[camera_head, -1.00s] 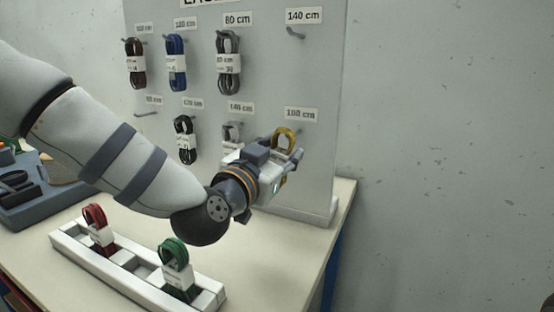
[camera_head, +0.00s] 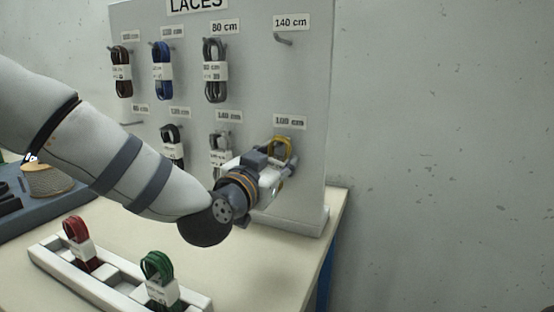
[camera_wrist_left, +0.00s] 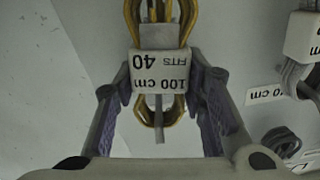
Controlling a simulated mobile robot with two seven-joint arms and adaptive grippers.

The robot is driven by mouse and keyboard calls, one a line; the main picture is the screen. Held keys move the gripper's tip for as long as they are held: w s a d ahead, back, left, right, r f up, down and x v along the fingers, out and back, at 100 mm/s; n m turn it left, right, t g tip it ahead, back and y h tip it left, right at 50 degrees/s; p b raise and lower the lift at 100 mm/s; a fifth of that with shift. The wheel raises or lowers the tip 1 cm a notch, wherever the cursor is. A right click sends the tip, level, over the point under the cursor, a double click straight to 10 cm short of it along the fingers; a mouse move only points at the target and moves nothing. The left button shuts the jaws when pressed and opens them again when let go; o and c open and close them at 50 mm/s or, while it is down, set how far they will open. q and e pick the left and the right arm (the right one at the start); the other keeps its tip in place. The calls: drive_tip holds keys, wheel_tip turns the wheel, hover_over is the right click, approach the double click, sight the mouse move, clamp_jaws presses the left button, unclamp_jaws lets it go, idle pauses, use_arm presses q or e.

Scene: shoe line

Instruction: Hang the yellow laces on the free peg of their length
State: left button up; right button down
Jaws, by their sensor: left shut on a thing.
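The yellow laces (camera_head: 282,147), a looped bundle, are at the lower right of the grey lace board, just below the 100 cm sign (camera_head: 290,121). My left gripper (camera_head: 274,166) is shut on their white band. In the left wrist view the band (camera_wrist_left: 158,72) reads 100 cm, fits 40, upside down, between the two fingers (camera_wrist_left: 157,85). A grey rod (camera_wrist_left: 159,132) shows at the lower loop there; I cannot tell whether it passes through the loop. My right gripper is not in view.
Bare pegs show under the 140 cm sign (camera_head: 284,40) and at the lower left (camera_head: 131,123). Other lace bundles hang on the board, grey ones (camera_head: 220,145) close left of my gripper. A white rack (camera_head: 115,290) holds red and green laces.

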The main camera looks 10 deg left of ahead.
use_arm(q)
drive_tip(key=o, duration=1.1)
